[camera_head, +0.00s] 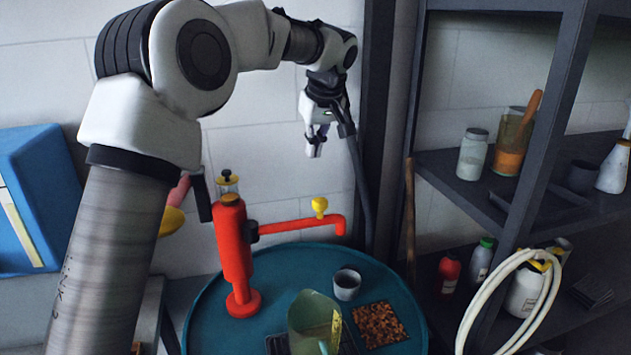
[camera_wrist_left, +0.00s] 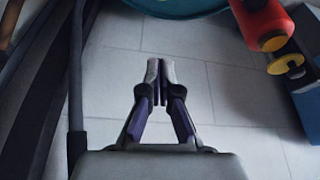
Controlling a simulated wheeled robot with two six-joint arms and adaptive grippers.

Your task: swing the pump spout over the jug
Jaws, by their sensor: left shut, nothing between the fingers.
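The red pump (camera_head: 235,255) stands upright on a round teal table (camera_head: 210,320). Its red spout (camera_head: 290,226) reaches out to the right, bends down at its end and carries a yellow knob (camera_head: 320,206). The green jug (camera_head: 314,320) stands on the table in front, below and apart from the spout. My left gripper (camera_head: 314,150) is above the spout's end, shut and empty, touching nothing. In the left wrist view its fingertips (camera_wrist_left: 160,72) are together, with the red pump's end (camera_wrist_left: 266,30) at the upper right. My right gripper is in neither view.
A small grey cup (camera_head: 347,284) and a brown grainy square mat (camera_head: 379,325) are on the table right of the jug. A dark shelf (camera_head: 470,185) with jars, bottles and a white hose coil (camera_head: 500,300) stands at the right. A blue box (camera_head: 45,190) is at the left.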

